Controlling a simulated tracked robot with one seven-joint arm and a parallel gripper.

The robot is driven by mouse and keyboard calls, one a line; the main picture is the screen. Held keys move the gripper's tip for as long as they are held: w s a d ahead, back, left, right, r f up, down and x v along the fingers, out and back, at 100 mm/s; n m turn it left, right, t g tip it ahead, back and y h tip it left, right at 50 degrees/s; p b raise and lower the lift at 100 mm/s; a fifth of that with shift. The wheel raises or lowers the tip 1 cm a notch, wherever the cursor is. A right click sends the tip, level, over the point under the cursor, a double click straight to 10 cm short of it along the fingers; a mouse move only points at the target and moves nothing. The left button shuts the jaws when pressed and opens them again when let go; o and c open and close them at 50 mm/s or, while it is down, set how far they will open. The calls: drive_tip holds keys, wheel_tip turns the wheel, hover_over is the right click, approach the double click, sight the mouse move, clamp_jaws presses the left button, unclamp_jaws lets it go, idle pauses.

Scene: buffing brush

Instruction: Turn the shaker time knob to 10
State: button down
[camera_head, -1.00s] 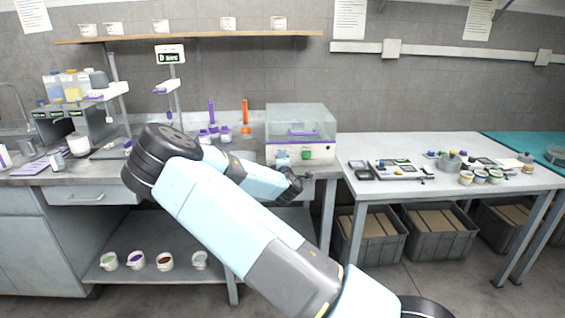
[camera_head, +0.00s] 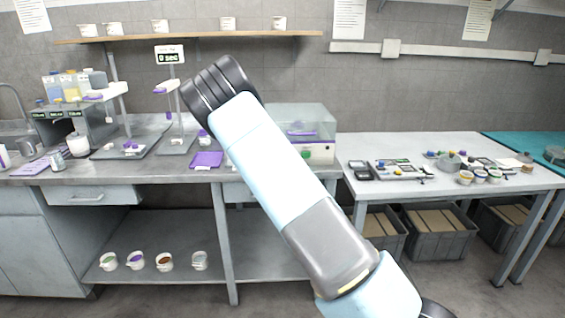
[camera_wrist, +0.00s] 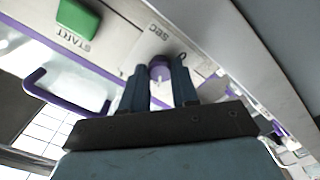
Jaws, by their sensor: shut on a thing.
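The shaker (camera_head: 322,152) stands at the right end of the grey bench, with a clear lid; my arm covers its left part in the head view. In the wrist view its white front panel (camera_wrist: 130,28) carries a green START button (camera_wrist: 78,20) and a round purple time knob (camera_wrist: 160,70) beside the letters SEC. My gripper (camera_wrist: 158,72) has one finger on each side of the knob and is shut on it. The knob's number marks are not readable. My gripper and the knob are hidden behind my arm in the head view.
A small display (camera_head: 168,56) on a stand reads 0 sec. A purple-edged handle (camera_wrist: 70,85) lies close to my fingers in the wrist view. A white table (camera_head: 400,205) with small parts stands to the right of the shaker.

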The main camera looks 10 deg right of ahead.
drive_tip(key=shift+s+f+m, duration=0.1)
drive_tip(key=shift+f+m, duration=0.15)
drive_tip(key=shift+m, duration=0.25)
drive_tip(key=c, duration=1.2)
unclamp_jaws()
drive_tip(key=o, duration=0.3)
drive_tip(key=shift+r, duration=0.15)
drive_tip(key=shift+o, duration=0.2)
drive_tip(key=s+a, duration=0.2)
drive_tip(key=s, duration=1.1)
drive_tip(key=shift+s, duration=0.2)
